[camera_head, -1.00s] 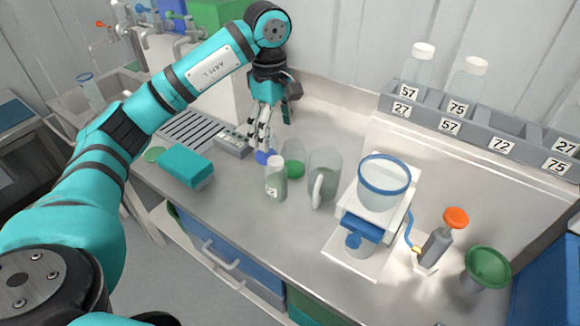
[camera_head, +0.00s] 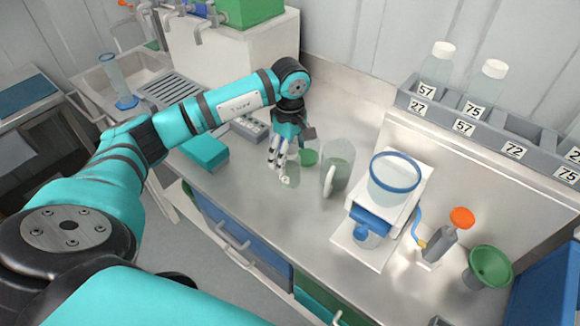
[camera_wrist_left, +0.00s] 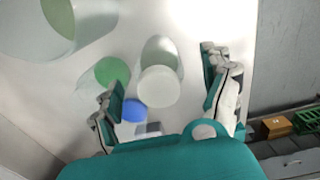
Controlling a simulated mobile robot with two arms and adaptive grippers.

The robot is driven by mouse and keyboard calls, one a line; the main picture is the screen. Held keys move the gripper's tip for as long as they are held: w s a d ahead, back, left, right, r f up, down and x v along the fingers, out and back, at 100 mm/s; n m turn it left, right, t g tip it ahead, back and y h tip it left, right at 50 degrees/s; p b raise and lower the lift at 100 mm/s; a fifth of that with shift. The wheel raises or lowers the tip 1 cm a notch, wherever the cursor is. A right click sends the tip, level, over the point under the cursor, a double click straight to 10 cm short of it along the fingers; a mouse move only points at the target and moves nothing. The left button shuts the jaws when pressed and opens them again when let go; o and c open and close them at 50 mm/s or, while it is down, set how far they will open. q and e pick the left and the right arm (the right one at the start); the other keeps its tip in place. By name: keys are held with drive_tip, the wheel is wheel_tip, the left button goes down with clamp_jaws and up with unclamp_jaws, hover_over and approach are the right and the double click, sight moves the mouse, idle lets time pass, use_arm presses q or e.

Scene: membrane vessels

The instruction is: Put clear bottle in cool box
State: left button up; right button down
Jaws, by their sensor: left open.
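A small clear bottle stands on the grey worktop, partly hidden by my left gripper (camera_head: 278,158) in the head view; its body (camera_head: 292,175) shows beside the fingers. In the left wrist view its round white cap (camera_wrist_left: 158,87) lies between the two spread fingers of my left gripper (camera_wrist_left: 164,74). The gripper is open, and I see no clear contact with the bottle. Two clear bottles with white caps (camera_head: 436,63) (camera_head: 489,82) stand in the numbered rack. I cannot tell which container is the cool box. My right gripper is not in view.
Beside the bottle are a green-capped vessel (camera_wrist_left: 112,72), a blue cap (camera_wrist_left: 134,110) and a clear jug (camera_head: 337,168). A blue-rimmed vessel on a white stand (camera_head: 395,178), an orange-topped device (camera_head: 440,240) and a green funnel (camera_head: 488,267) stand right. A teal box (camera_head: 204,150) lies left.

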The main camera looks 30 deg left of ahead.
use_arm(q)
wheel_tip(320, 180, down, 4)
drive_tip(key=shift+r+p, duration=0.15)
drive_tip(key=shift+p, duration=0.75)
drive_tip(key=shift+f, duration=0.5)
drive_tip(key=shift+w, duration=0.1)
drive_tip(key=c, duration=1.5)
drive_tip(key=shift+c, duration=0.2)
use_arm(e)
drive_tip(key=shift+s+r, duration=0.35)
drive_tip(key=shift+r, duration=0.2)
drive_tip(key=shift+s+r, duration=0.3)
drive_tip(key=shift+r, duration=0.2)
use_arm(q)
drive_tip(key=shift+r, duration=0.15)
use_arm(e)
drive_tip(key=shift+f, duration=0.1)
